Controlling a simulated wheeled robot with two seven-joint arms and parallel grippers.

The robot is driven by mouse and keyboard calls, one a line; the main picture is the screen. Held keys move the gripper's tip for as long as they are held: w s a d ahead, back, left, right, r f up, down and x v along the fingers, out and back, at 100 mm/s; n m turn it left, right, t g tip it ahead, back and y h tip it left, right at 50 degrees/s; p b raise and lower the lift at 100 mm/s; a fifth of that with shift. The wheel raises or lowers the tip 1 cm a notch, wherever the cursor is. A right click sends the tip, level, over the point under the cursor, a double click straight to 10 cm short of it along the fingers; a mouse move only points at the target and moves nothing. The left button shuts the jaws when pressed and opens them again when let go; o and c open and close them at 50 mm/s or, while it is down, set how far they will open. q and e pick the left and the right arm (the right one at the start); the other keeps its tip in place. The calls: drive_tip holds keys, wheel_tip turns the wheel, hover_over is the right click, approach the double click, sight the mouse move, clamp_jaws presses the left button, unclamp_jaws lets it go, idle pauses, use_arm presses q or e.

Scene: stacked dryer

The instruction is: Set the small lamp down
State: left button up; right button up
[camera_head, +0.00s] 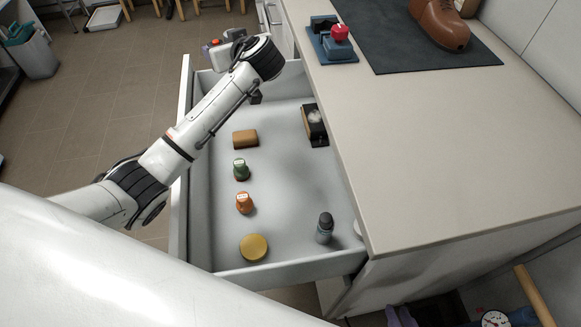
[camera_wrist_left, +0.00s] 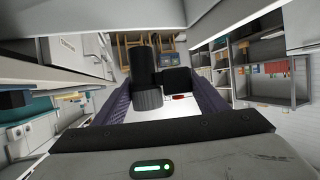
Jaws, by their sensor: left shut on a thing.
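The small lamp shows in the left wrist view as black cylinders (camera_wrist_left: 147,96) with a white part and a red spot, between my two purple fingers. My left gripper (camera_wrist_left: 160,86) is shut on it. In the head view my left arm reaches over the open drawer, and the lamp (camera_head: 222,56) is at its end, over the far left corner of the drawer. My wrist hides most of that gripper there. Purple parts that look like my right gripper (camera_head: 403,316) are cut off at the bottom right edge of the head view; its opening cannot be told.
The grey drawer (camera_head: 285,180) holds a brown block (camera_head: 245,138), a green bottle (camera_head: 241,169), an orange bottle (camera_head: 244,203), a yellow disc (camera_head: 254,247), a dark bottle (camera_head: 325,228) and a black box (camera_head: 314,126). The counter (camera_head: 440,150) has a clear front half; a brown shoe (camera_head: 440,23) stands behind.

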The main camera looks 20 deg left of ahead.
use_arm(q)
drive_tip(key=f, duration=0.1)
drive_tip(key=a+f, duration=0.1)
drive_tip(key=shift+w+a+f+n+g+y, duration=0.25)
drive_tip(key=shift+a+f+n+g+y, duration=0.05)
drive_tip(key=shift+a+f+n+y, duration=0.1)
hover_over(237, 121)
wheel_tip(237, 121, down, 13)
wheel_tip(237, 121, down, 4)
drive_tip(key=shift+f+b, duration=0.25)
drive_tip(key=shift+b, duration=0.85)
drive_tip(key=shift+f, duration=0.3)
drive_tip(key=o, duration=1.2)
use_arm(e)
drive_tip(key=shift+w+a+f, duration=0.15)
drive_tip(key=shift+f, duration=0.25)
drive_tip(key=shift+w+a+f, duration=0.1)
drive_tip(key=shift+f, duration=0.25)
use_arm(q)
drive_tip(key=shift+r, duration=0.1)
